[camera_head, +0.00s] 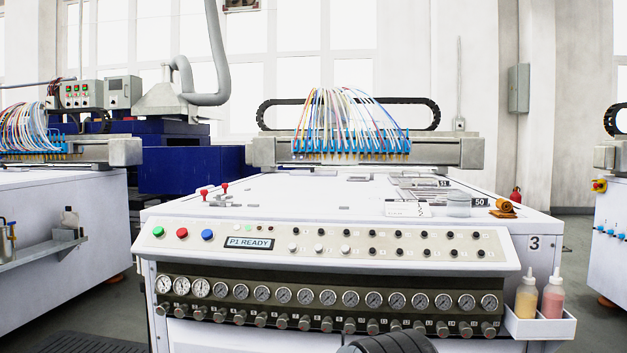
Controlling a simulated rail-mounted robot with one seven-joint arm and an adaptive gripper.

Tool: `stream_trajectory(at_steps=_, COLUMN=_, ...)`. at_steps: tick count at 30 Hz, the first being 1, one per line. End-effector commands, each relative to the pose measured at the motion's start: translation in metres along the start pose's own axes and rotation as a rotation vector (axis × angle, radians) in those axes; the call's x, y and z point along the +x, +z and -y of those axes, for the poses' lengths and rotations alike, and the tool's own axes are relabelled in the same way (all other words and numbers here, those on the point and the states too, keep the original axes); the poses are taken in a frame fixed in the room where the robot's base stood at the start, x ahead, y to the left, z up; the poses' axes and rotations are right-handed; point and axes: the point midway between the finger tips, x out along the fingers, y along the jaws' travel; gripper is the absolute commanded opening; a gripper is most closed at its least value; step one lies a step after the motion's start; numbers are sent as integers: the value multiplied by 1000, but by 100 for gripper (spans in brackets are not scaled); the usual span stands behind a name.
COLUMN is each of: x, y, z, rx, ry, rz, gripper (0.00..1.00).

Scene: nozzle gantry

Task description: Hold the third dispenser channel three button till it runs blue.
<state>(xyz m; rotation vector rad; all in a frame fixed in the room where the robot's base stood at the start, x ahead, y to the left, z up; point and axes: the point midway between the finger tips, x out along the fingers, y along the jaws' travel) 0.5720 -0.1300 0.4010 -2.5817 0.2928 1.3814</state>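The dispenser marked 3 (534,242) stands in front of me, with a sloping white control panel (400,268) along its near edge. Its display (249,244) reads "P1 READY". Three white buttons sit right of the display: the first (293,247), the second (319,249) and the third (345,250). Their labels are too small to read. Above the bed, a nozzle row (350,142) hangs from the gantry (470,153) with many coloured tubes. I see no blue flow under the nozzles. A dark ribbed part of mine shows at the bottom edge; no gripper fingers show.
Green (158,231), red (182,233) and blue (207,235) buttons are at the panel's left. Gauges (328,297) and knobs run below. Bottles (525,298) stand in a side holder (540,326). A jar (459,205) and tape (504,208) lie on the bed. Other machines flank it.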

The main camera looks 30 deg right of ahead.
Motion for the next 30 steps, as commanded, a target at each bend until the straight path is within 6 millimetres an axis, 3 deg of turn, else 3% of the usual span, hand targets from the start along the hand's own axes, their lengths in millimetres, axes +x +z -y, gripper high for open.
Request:
stream_trajectory(at_steps=12, x=0, y=0, z=0, rx=0, ry=0, rz=0, gripper=30)
stream_trajectory(at_steps=27, x=0, y=0, z=0, rx=0, ry=0, rz=0, gripper=1)
stream_trajectory(at_steps=30, x=0, y=0, z=0, rx=0, ry=0, rz=0, gripper=0)
